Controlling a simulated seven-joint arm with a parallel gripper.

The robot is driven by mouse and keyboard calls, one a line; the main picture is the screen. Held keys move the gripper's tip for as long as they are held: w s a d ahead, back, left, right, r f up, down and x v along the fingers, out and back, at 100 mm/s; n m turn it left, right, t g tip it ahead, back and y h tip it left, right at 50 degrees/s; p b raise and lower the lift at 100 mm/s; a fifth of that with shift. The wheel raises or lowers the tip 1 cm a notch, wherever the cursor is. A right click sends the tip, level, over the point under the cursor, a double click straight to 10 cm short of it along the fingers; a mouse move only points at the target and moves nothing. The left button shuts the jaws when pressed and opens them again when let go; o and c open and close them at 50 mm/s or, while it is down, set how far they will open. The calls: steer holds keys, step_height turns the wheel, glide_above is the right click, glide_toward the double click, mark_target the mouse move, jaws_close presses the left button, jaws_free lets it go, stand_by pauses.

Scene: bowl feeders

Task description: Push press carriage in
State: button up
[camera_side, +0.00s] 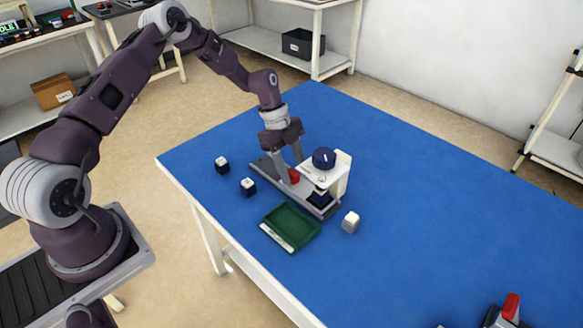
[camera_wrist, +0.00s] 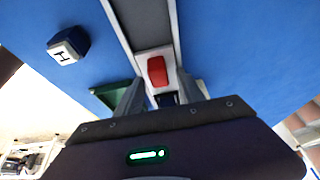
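The press (camera_side: 341,170) stands on the blue table, with a white frame, a dark blue round knob (camera_side: 324,157) on top and a long grey base rail (camera_side: 264,167). The carriage's red grip (camera_side: 293,175) is on the rail, outside the press frame; it also shows in the wrist view (camera_wrist: 157,70). A dark block (camera_side: 319,197) sits low under the press head. My gripper (camera_side: 289,172) points down at the red grip. In the wrist view its fingers (camera_wrist: 160,80) are apart, one on each side of the grip, with gaps visible. Whether the fingers touch the carriage is unclear.
A green tray (camera_side: 270,236) lies in front of the press. Two dark blocks with white tops (camera_side: 221,165) (camera_side: 248,187) lie to the left, and a pale block (camera_side: 350,222) to the right. A red-topped device (camera_side: 509,309) is at lower right. The table behind is clear.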

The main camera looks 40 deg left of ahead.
steer(key=shift+a+r, duration=0.1)
steer(key=v, duration=0.7)
steer(key=s+d+r+n+t+y, duration=0.1)
steer(key=s+d+r+n+y, duration=0.2)
steer(key=s+r, duration=0.5)
steer(key=s+d+r+n+t+y, duration=0.1)
steer(key=s+d+r+n, duration=0.2)
steer(key=r, duration=0.8)
steer(key=s+r+n+t, duration=0.1)
steer(key=s+r+n, duration=0.1)
steer(key=s+n, duration=0.4)
steer(key=s+d+r+n+t, duration=0.1)
steer(key=s+n, duration=0.5)
steer(key=s, duration=0.9)
step_height(320, 180, up, 2)
steer(key=shift+d+r+t+y, duration=0.25)
steer(key=shift+t+y, duration=0.05)
steer(key=shift+t, duration=0.5)
